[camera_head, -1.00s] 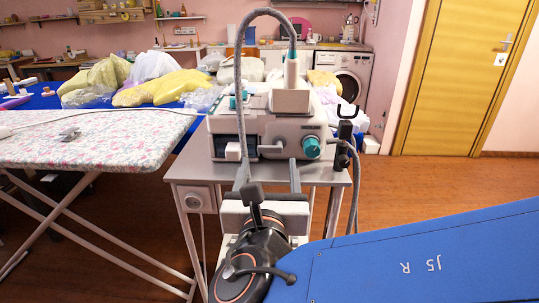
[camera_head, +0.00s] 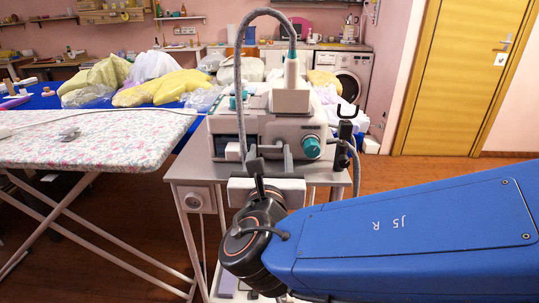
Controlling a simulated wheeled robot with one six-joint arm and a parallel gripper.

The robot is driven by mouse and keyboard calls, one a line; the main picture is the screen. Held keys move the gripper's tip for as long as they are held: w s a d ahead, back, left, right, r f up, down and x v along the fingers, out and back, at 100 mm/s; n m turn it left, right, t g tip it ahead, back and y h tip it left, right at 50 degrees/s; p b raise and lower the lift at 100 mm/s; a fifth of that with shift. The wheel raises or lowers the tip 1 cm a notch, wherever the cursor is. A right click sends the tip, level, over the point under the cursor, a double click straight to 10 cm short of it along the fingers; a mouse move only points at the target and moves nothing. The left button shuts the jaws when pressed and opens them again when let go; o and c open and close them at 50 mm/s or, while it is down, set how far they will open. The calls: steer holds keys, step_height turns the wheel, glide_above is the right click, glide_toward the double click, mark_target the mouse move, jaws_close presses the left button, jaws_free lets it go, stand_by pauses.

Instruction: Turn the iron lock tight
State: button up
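The ironing machine (camera_head: 225,126) is a light grey steam unit on a metal stand, with a white iron (camera_head: 291,95) upright on top. On its front, a small grey handle (camera_head: 270,150), which looks like the iron lock, lies crosswise between a white knob (camera_head: 233,152) and a teal round knob (camera_head: 311,147). My gripper (camera_head: 269,154) reaches in from below, its two grey fingers on either side of the handle, apparently closed on its ends. The fingers and wrist partly hide the handle and the lower front.
A floral ironing board (camera_head: 90,140) stands at the left. The metal stand's top (camera_head: 190,165) is bare at its left front. A grey hose (camera_head: 238,70) arches over the unit. A black hook (camera_head: 346,128) sticks up at its right. Open floor lies at the right.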

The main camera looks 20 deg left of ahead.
steer(key=c, duration=0.5)
steer(key=m, duration=0.4)
steer(key=shift+d+r, duration=0.1)
steer(key=shift+r, duration=0.3)
steer(key=m, duration=0.5)
steer(key=shift+w+d+r, duration=0.1)
steer(key=shift+d+r, duration=0.15)
steer(key=shift+r, duration=0.05)
steer(key=m, duration=0.4)
steer(key=shift+w+d+r+m, duration=0.1)
steer(key=shift+d+r+m, duration=0.1)
steer(key=shift+d+m, duration=0.35)
steer(key=shift+m, duration=0.9)
steer(key=shift+d+m, duration=0.2)
steer(key=shift+m, duration=0.85)
steer(key=shift+w, duration=0.1)
